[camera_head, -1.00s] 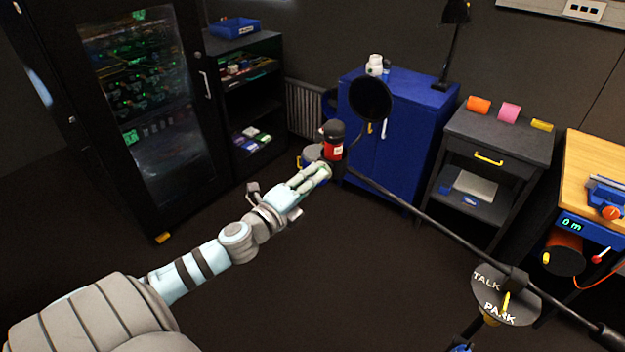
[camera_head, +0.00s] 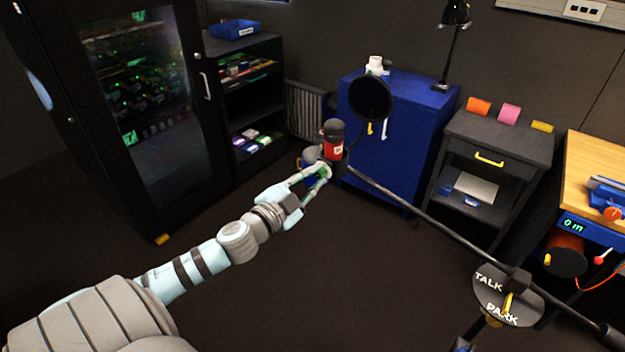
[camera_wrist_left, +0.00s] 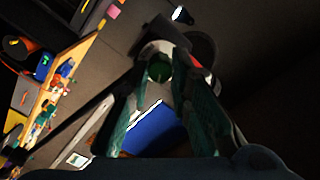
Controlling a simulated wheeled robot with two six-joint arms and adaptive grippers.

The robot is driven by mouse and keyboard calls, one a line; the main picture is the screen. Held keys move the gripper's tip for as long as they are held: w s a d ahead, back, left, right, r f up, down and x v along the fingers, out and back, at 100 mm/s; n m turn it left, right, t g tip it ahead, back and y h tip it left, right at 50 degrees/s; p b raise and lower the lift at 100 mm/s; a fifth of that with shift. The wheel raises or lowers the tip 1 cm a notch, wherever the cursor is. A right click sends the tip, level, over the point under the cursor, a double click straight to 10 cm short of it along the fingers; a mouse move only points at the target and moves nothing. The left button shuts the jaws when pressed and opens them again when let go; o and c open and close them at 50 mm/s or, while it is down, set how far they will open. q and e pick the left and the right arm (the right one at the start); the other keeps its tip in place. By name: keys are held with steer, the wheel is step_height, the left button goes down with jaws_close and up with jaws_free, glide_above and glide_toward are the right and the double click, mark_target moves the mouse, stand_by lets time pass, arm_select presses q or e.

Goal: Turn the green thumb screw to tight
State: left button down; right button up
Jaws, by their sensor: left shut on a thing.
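The green thumb screw (camera_wrist_left: 159,69) sits between the fingertips of my left gripper (camera_wrist_left: 165,78) in the left wrist view, in a pale round collar. In the head view the fingertips of my left gripper (camera_head: 322,172) meet at the end of the boom arm, just below the red and black microphone (camera_head: 333,140). Only a little of the green screw (camera_head: 325,173) shows there, between the tips. The gripper is shut on it. Any tightness marking on the screw cannot be made out. My right gripper is not in view.
A black boom (camera_head: 430,213) runs down right from the microphone to a TALK/PARK disc (camera_head: 507,295). A round black pop filter (camera_head: 370,99) hangs beside the microphone. Behind stand a blue cabinet (camera_head: 410,125) and a dark side table (camera_head: 500,130). The floor is open.

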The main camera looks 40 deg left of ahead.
arm_select(q)
steer(key=n, duration=0.5)
steer(key=shift+f+n, duration=0.1)
steer(key=shift+n, duration=0.3)
stand_by(0.4)
steer(key=c, duration=1.5)
jaws_free()
steer(key=shift+o, duration=0.2)
steer(key=s, duration=1.2)
steer(key=shift+d, duration=0.15)
